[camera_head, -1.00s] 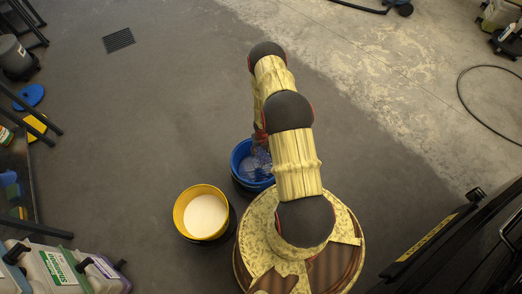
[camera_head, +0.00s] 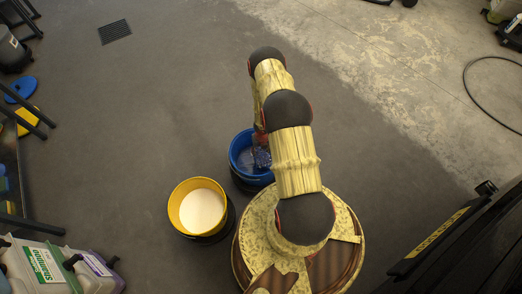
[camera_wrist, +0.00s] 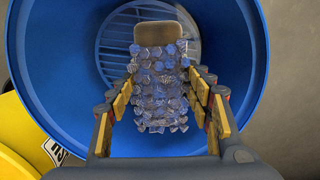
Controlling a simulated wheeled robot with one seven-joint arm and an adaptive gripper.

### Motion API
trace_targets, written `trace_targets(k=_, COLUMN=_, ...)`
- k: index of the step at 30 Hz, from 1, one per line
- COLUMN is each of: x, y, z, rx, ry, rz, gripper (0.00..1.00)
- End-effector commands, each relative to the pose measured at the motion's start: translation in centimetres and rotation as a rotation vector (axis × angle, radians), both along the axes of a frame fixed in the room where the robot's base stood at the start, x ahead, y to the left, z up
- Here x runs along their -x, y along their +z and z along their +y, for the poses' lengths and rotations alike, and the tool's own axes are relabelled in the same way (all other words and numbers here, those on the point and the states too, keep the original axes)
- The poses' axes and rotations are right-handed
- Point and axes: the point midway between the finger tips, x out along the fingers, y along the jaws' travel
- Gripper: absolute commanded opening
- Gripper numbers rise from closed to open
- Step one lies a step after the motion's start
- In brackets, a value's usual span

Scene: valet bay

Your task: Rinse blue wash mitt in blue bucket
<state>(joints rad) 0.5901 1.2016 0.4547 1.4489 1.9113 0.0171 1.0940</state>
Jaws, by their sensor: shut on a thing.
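The blue wash mitt (camera_wrist: 160,100) is nubby, with a brown cuff at the top of the wrist view. My gripper (camera_wrist: 162,92) is shut on it, with one finger along each side. The blue bucket (camera_wrist: 245,60) surrounds the mitt in the wrist view, and a slatted grid shows at its bottom. In the head view, the blue bucket (camera_head: 236,150) stands left of my arm. The mitt (camera_head: 262,158) shows at its right side, within the rim outline. My arm hides part of the bucket. I cannot tell how deep the mitt is or where any water surface lies.
A yellow bucket (camera_head: 178,200) with pale contents stands close by, front left of the blue one. A dark vehicle (camera_head: 470,250) is at lower right. The floor behind the buckets is clear.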

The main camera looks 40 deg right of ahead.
Motion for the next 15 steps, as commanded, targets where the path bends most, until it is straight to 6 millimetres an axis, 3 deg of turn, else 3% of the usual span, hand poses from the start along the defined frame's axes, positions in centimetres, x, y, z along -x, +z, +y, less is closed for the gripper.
trace_targets(k=15, x=0.1, y=-5.7, z=0.0, rx=-0.001, ry=-0.001, rz=0.002, gripper=0.20)
